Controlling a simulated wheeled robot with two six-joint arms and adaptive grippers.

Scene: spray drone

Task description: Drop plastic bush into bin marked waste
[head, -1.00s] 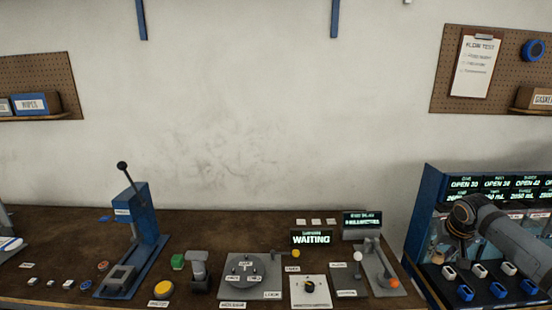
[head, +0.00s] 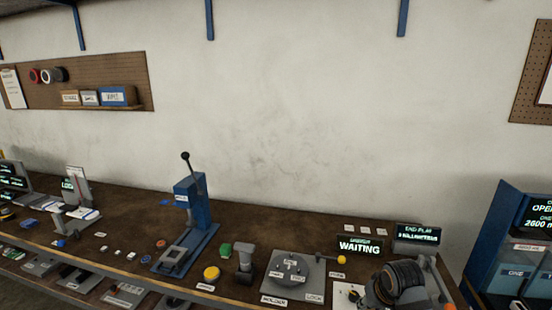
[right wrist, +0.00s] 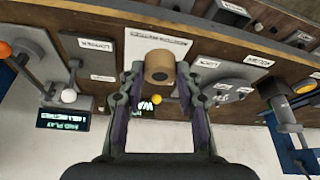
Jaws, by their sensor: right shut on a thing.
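My right gripper (right wrist: 158,85) is shut on a short tan cylinder with a greyish round end, which looks like the plastic bush (right wrist: 161,66). It holds the bush between its fingertips over the bench, in front of a white panel. In the head view my right wrist (head: 400,284) shows at the lower right, and it hides the fingers and the bush. My left gripper is not in view. No bin with a readable waste label shows in either view.
The bench (head: 130,205) carries a blue lever press (head: 193,215), a round grey fixture (head: 292,268), a WAITING display (head: 360,246) and a gauge display (head: 418,234). A blue rack (head: 508,240) stands at the right. Small labelled slots line the front edge at the left.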

